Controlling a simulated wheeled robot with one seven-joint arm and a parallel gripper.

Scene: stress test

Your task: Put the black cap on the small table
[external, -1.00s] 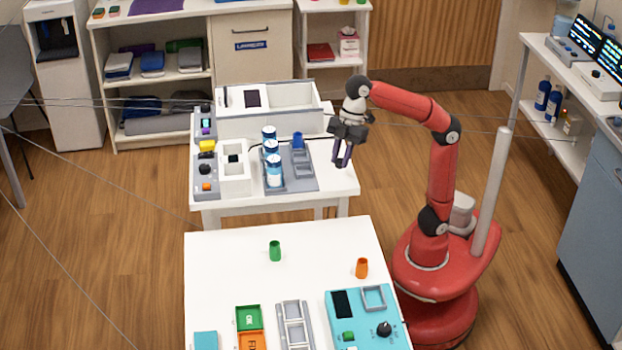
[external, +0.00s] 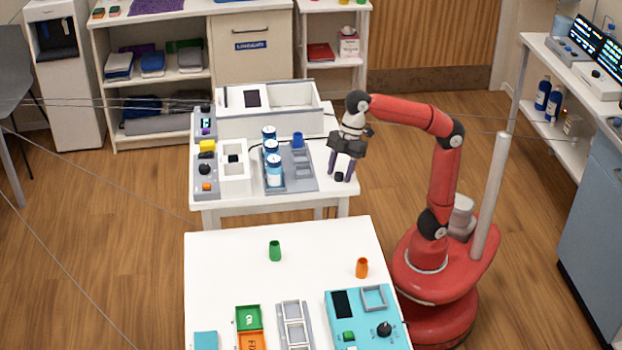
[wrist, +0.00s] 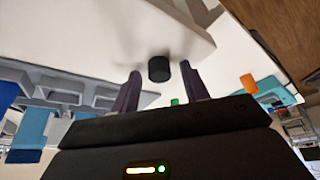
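The black cap (external: 339,177) is just below and between my fingertips, over the front right part of the white back table (external: 328,192). In the wrist view the cap (wrist: 159,69) shows between the two fingertips with a gap on either side. My gripper (external: 341,172) points down with its fingers spread. It also shows in the wrist view (wrist: 160,78), open around the cap and not touching it. The cap appears to be at the tabletop, but I cannot tell whether it rests fully on it.
A grey rack (external: 290,186) with several blue-and-white cans stands left of my gripper. Behind it is a white bin (external: 290,120). The front table (external: 225,275) carries a green cup (external: 275,250), an orange cup (external: 362,267) and a teal device (external: 362,325).

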